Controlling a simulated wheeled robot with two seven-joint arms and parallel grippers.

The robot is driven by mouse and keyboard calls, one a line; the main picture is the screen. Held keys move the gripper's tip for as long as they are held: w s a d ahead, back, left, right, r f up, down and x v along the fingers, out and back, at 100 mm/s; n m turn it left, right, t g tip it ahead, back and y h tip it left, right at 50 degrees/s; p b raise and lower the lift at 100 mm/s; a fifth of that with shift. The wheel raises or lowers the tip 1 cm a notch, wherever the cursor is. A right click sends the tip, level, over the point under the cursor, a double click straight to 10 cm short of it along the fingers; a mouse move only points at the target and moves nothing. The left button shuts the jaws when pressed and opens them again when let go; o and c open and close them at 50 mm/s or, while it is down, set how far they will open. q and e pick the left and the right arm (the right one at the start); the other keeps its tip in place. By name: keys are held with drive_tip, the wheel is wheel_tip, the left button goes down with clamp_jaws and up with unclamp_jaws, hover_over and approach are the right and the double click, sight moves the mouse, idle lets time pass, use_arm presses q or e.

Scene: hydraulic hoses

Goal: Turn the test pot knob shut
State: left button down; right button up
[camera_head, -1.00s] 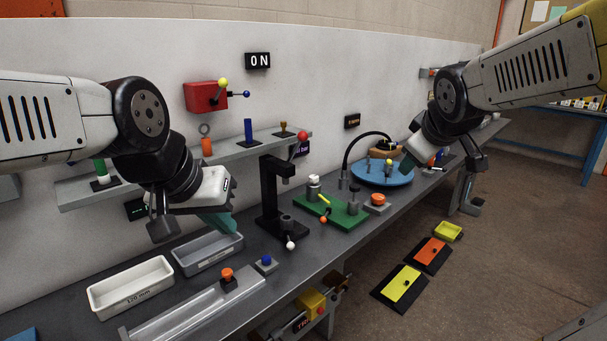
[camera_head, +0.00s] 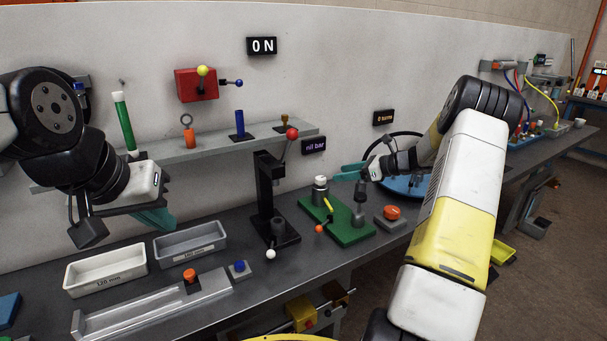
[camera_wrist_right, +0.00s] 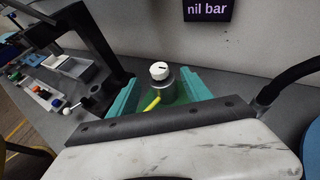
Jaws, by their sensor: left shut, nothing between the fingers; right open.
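The test pot is a grey cylinder with a white knob (camera_head: 320,182) on top, on a green base plate (camera_head: 345,234). The knob also shows in the right wrist view (camera_wrist_right: 160,70), with a dark mark on its top. A yellow lever (camera_head: 328,204) is by the pot. My right gripper (camera_head: 345,172) is open, its teal fingers pointing left at the knob; in the right wrist view its fingers (camera_wrist_right: 158,84) lie on either side of the pot. I cannot tell whether they touch it. My left gripper (camera_head: 160,220) is shut and empty above the grey tray.
A black press-like stand (camera_head: 267,195) with a red-ball lever is left of the green plate. An orange button (camera_head: 391,213) sits to its right. White (camera_head: 105,272) and grey (camera_head: 190,243) trays stand at left. A sign (camera_head: 314,146) on the wall reads "nil bar".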

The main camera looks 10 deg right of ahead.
sight(321, 178)
drive_tip(key=x, duration=0.8)
drive_tip(key=shift+s+f, duration=0.15)
drive_tip(key=shift+s, duration=0.1)
clamp_jaws()
